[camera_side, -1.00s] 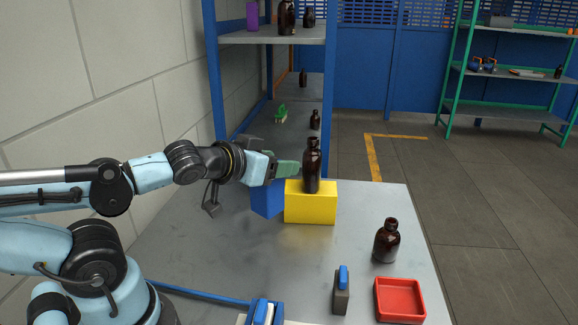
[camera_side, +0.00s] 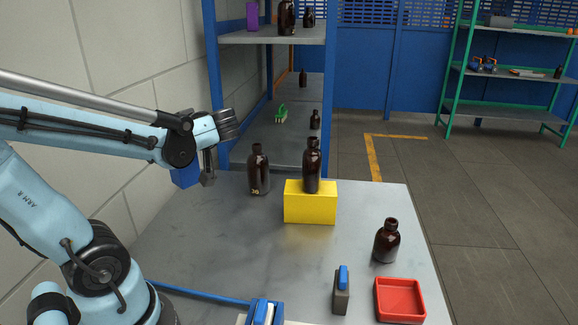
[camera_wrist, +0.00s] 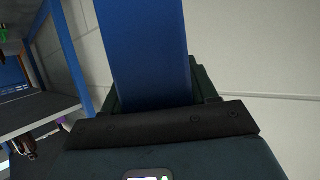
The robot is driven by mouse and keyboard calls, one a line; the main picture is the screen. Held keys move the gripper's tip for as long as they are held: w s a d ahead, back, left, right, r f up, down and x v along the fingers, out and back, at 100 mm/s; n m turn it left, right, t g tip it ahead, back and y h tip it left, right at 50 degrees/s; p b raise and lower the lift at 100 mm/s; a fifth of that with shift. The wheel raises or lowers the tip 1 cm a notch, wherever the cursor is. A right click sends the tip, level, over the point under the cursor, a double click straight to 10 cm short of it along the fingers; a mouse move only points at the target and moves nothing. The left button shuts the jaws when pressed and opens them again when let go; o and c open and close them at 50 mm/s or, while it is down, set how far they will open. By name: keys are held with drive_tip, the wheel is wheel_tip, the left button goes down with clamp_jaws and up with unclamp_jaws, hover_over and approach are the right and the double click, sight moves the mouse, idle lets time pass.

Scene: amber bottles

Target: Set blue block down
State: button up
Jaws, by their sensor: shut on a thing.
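The blue block (camera_side: 185,176) shows in the side view below my arm, in front of the pale wall and near the table's back left edge. It appears raised, with no visible contact with the table. In the wrist view the blue block (camera_wrist: 145,50) fills the upper middle, between the dark green fingers of my gripper (camera_wrist: 155,92), which is shut on it.
On the grey table (camera_side: 225,245), a brown bottle (camera_side: 258,172) stands left of a yellow block (camera_side: 310,203) bearing another bottle (camera_side: 312,165). A third bottle (camera_side: 386,242) and a red tray (camera_side: 400,300) are at right. A blue-posted shelf (camera_side: 275,38) stands behind.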

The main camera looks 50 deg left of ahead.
wheel_tip(320, 180, down, 12)
drive_tip(key=s+n+g, duration=0.1)
drive_tip(key=n+g, duration=0.1)
drive_tip(key=shift+s+a+f+h, duration=0.15)
drive_tip(key=shift+s+a+h, duration=0.15)
drive_tip(key=shift+s+a, duration=0.1)
idle(0.9)
drive_tip(key=o, duration=1.2)
drive_tip(key=shift+d, duration=0.15)
